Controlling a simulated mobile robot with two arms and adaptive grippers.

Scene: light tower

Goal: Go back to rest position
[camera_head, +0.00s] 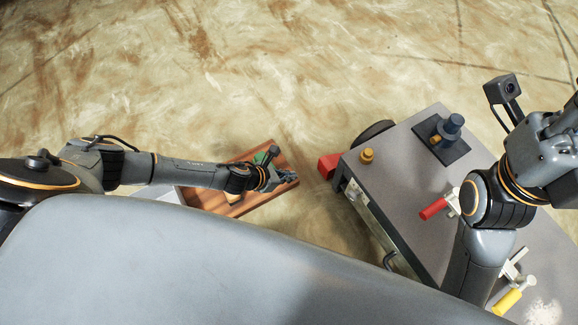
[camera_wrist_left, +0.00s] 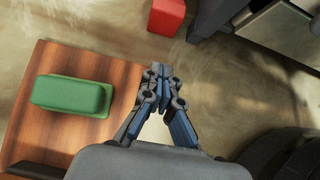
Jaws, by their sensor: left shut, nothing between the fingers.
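My left arm reaches in from the left in the head view. Its gripper (camera_head: 287,179) is over the right end of a brown wooden board or tray (camera_head: 282,156). In the left wrist view the left gripper (camera_wrist_left: 164,72) is shut and empty, with its fingertips together beside the board's edge. My right arm is at the right in the head view, above the grey cart (camera_head: 405,190). The right gripper's fingertips are not clearly visible there.
A green block (camera_wrist_left: 72,95) lies on the wooden board. A red block (camera_head: 328,165) is beside the cart. On the cart are a brass knob (camera_head: 367,155), a dark blue device (camera_head: 450,128), a red-handled clamp (camera_head: 434,208) and a yellow-handled one (camera_head: 507,301). The floor beyond is clear.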

